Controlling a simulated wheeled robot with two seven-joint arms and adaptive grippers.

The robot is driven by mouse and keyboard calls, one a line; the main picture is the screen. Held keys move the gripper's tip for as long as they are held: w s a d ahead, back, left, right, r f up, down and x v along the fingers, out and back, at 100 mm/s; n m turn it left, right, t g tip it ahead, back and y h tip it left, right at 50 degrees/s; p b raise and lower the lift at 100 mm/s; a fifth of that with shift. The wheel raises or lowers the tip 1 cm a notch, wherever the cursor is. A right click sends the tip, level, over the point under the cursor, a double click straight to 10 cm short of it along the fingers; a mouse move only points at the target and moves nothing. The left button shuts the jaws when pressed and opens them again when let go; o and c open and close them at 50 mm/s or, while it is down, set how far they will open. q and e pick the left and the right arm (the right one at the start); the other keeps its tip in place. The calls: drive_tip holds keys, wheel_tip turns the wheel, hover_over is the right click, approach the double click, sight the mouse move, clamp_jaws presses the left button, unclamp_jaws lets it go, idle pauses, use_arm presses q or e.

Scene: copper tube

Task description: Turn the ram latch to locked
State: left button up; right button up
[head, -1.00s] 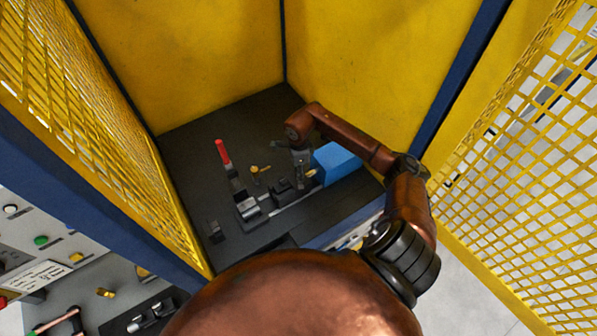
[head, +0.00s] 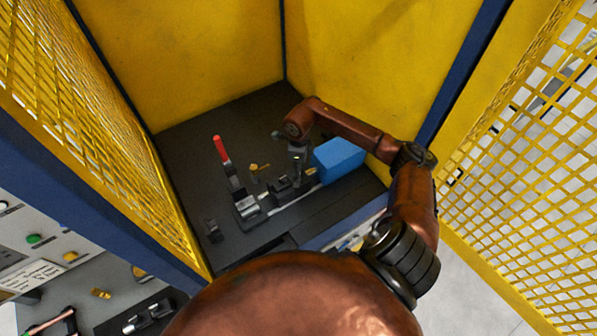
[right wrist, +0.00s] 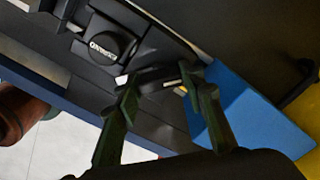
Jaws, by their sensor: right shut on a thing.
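My right gripper (head: 298,172) reaches down over the fixture on the dark bench, beside the blue block (head: 338,160). In the right wrist view its two dark green fingers (right wrist: 158,84) are apart, with a small dark part between their tips. This part appears to be the ram latch (right wrist: 155,78), and the gripper is shut on it. The latch's exact angle cannot be told, as the fingers and hand cover much of it. A round black knob with white lettering (right wrist: 106,47) lies near the left finger. My left gripper is not in view.
A red-handled lever (head: 221,149) stands upright left of the fixture, with a small brass-coloured part (head: 254,168) near it. Yellow walls close the back and right of the bench. Yellow mesh panels (head: 530,170) stand at both sides. A button panel (head: 33,255) is at lower left.

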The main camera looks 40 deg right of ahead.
drive_tip(key=m+b, duration=0.2)
drive_tip(key=m, duration=0.2)
drive_tip(key=shift+m, duration=0.3)
drive_tip(key=shift+m+b, duration=1.3)
drive_tip(key=shift+m, duration=1.2)
drive_tip(key=shift+w+r, duration=0.1)
drive_tip(key=o, duration=1.2)
drive_tip(key=shift+c, duration=0.2)
drive_tip(key=shift+r, duration=3.95)
